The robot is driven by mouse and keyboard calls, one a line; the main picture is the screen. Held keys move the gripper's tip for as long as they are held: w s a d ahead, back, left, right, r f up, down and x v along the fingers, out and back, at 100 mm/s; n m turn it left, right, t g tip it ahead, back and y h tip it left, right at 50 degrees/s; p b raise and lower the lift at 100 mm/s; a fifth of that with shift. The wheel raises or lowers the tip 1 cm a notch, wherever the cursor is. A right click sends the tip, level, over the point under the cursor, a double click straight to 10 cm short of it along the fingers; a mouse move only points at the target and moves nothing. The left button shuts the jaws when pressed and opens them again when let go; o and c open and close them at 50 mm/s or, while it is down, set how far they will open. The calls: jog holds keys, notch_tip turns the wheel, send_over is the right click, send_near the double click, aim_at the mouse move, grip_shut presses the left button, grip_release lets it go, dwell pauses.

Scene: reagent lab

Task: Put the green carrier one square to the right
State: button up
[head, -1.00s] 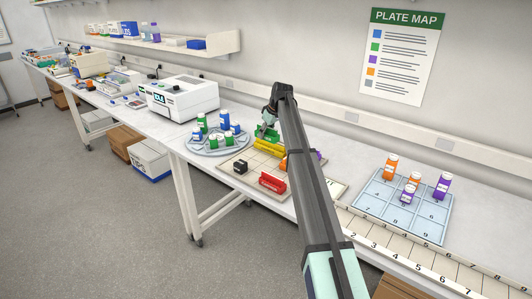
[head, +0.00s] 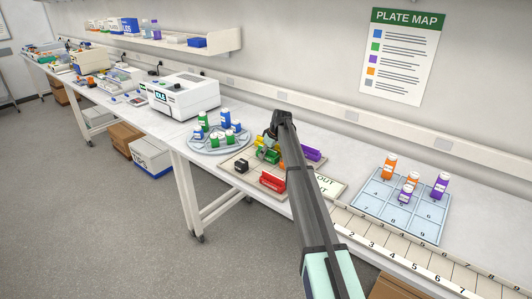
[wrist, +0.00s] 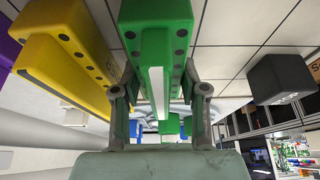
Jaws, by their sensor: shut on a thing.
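The green carrier (head: 267,156) is between the fingers of my gripper (head: 268,143), over the grid board (head: 229,163). In the wrist view the green carrier (wrist: 156,45) fills the middle, and the gripper (wrist: 163,100) is shut on it. The yellow carrier (wrist: 68,50) lies close beside it on the left of the wrist view. I cannot tell whether the green carrier touches the board or hangs just above it. My arm hides part of the board and most of an orange thing there.
A red carrier (head: 272,181) and a black block (head: 241,166) stand at the board's near side. A purple carrier (head: 311,153) is at its right. A round rack (head: 216,147) of bottles is on the left. A blue tray (head: 401,215) with bottles is on the right.

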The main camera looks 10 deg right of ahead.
jog(key=shift+f, duration=0.15)
jog(key=o, duration=1.2)
jog(key=b+v, duration=0.3)
jog(key=v, duration=0.9)
jog(key=shift+r, duration=0.2)
